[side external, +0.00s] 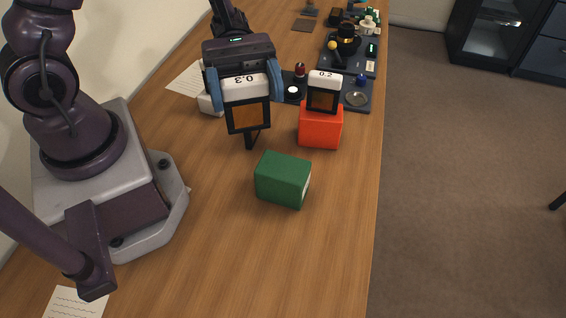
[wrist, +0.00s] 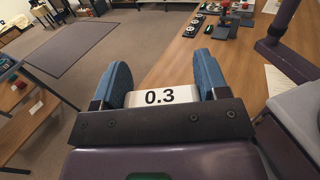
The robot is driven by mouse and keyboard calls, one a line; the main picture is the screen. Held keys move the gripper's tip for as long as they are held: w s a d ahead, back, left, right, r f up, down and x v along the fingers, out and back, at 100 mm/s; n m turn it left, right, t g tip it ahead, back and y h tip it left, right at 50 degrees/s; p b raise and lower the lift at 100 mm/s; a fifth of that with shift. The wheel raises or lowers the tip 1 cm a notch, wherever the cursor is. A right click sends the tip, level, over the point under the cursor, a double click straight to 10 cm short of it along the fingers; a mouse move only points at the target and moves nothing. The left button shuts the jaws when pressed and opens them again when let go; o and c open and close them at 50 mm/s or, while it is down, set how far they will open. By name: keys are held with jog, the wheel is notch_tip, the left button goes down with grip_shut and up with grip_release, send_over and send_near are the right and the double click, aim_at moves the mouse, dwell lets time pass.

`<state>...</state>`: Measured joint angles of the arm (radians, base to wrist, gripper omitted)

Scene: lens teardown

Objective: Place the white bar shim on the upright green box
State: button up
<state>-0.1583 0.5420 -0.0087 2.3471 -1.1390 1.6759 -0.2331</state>
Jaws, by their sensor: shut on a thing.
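My gripper (side external: 245,92) has its blue fingers shut on the white bar shim (side external: 242,87), marked 0.3. A dark frame with an amber panel hangs below the white part. The shim is held above the table, up and left of the green box (side external: 283,180) in the side view, and apart from it. The wrist view shows the shim (wrist: 158,97) between both fingers. The green box stands alone on the wood with a bare top and a pale patch on its right side.
A red box (side external: 320,128) stands behind the green one and bears a similar framed piece (side external: 323,92) marked 0.2. Dark trays (side external: 356,94) with small parts lie farther back. A pale object (side external: 208,104) is partly hidden by my gripper.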

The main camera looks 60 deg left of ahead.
jog(key=w+d+r+n+t, duration=0.2)
jog(key=w+r+n+t, duration=0.15)
jog(key=w+t, duration=0.25)
jog(key=shift+g+h, duration=0.4)
jog(key=shift+s+f, duration=0.2)
jog(key=shift+f, duration=3.15)
jog(key=shift+s+f, duration=0.15)
jog(key=shift+f, duration=3.15)
jog(key=shift+f, duration=0.1)
jog(key=o, duration=0.9)
